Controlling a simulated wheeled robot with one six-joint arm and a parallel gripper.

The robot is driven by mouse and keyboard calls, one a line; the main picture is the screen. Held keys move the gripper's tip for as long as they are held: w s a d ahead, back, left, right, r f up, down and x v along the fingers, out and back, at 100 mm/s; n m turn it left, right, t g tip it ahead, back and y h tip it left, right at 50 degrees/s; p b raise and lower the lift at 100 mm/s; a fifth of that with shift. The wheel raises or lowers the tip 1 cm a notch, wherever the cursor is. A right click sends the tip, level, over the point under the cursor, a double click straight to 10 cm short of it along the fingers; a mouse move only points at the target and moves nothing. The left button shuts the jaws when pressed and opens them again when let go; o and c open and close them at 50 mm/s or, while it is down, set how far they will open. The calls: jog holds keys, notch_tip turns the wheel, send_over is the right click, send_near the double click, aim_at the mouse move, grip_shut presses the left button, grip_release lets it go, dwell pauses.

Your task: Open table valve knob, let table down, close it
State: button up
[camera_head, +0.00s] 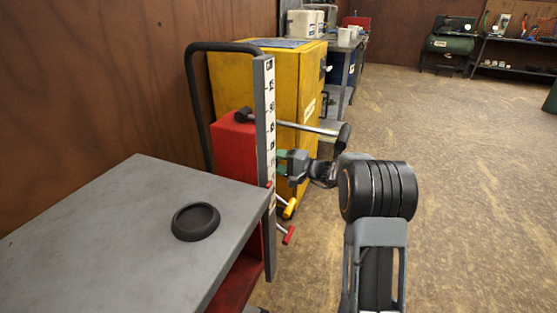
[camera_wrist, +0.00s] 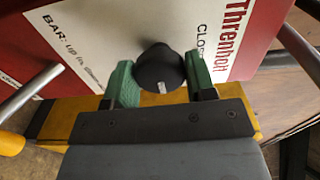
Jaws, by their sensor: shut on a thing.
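The grey lift table (camera_head: 130,215) stands at the left in the head view, with a black round pad (camera_head: 195,221) on its top. A white numbered scale (camera_head: 265,130) on an upright post stands at the table's far right corner. In the wrist view the black valve knob (camera_wrist: 160,68) sits on a red and white panel lettered "Threnholt" and "CLOS". A white mark on the knob points down in the picture. My gripper (camera_head: 281,164) reaches in behind the post, and its green fingers are shut on the knob, one on each side. The knob is hidden in the head view.
A red lift body (camera_head: 232,143) and black push handle (camera_head: 191,90) stand before a yellow cabinet (camera_head: 232,78). A bar with black ends (camera_head: 310,127) passes just above my gripper. Red-tipped (camera_head: 288,235) and yellow-tipped (camera_head: 289,210) levers are below.

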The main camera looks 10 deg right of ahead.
jog(key=shift+f+m, duration=0.1)
jog(key=shift+m, duration=0.2)
dwell(0.4)
jog(key=o, duration=0.9)
jog(key=p+v, duration=0.3)
jog(key=v, duration=1.1)
jog(key=shift+p, duration=0.35)
